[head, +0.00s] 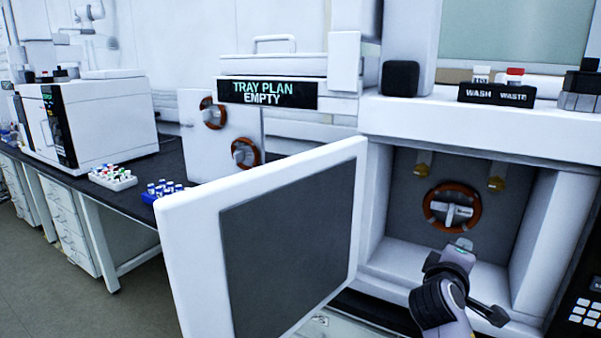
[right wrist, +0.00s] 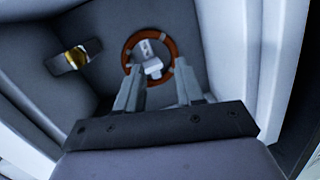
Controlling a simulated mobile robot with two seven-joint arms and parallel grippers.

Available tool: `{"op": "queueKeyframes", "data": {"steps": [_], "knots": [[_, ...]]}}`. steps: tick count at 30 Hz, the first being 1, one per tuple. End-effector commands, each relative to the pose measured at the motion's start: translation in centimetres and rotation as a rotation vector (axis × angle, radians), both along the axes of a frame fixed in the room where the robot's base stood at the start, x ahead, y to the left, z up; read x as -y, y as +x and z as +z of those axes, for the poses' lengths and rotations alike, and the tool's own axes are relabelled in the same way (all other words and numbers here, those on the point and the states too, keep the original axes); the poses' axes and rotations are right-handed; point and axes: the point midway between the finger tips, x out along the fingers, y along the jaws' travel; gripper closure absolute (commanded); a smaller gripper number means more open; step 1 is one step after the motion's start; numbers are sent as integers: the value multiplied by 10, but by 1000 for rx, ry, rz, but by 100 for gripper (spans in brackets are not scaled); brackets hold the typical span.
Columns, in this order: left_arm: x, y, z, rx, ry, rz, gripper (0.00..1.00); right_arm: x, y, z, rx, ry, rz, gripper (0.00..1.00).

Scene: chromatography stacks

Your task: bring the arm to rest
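My right arm reaches in from the lower right in the head view. Its gripper (head: 462,246) is at the mouth of an open oven compartment. In the right wrist view the gripper's two fingers (right wrist: 160,84) stand apart with nothing seen held between them. A brown-orange ring-shaped coil (head: 452,209) with a pale centre piece sits on the compartment's back wall. It also shows beyond the fingertips in the right wrist view (right wrist: 148,62), apart from them as far as I can tell. My left gripper is not in view.
The white oven door (head: 180,255) stands open left of the compartment. Two brass fittings (head: 497,183) hang inside. Two more coils (head: 245,153) are on a panel behind the door. A blue vial rack (head: 150,198) and a white rack (head: 113,181) stand on the dark bench.

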Motion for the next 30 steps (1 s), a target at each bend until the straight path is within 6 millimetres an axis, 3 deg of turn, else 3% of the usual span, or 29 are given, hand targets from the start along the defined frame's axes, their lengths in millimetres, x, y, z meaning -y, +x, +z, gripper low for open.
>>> {"op": "queueKeyframes", "data": {"steps": [1, 6, 11, 15, 19, 24, 30], "knots": [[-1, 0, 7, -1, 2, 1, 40, -5, -8, -25, -17, 50, 45, 63], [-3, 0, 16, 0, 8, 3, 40, -29, -41, -102, -41, 268, 177, 63], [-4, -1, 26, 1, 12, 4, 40, -53, -89, -161, -59, 507, 257, 63], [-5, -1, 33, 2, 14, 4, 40, -73, -142, -201, -74, 735, 286, 63], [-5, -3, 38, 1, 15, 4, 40, -89, -195, -224, -79, 957, 277, 63], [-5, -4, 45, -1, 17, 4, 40, -105, -256, -238, -74, 1204, 226, 63], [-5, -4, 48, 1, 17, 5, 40, -113, -291, -241, -57, 1355, 176, 63]]}}
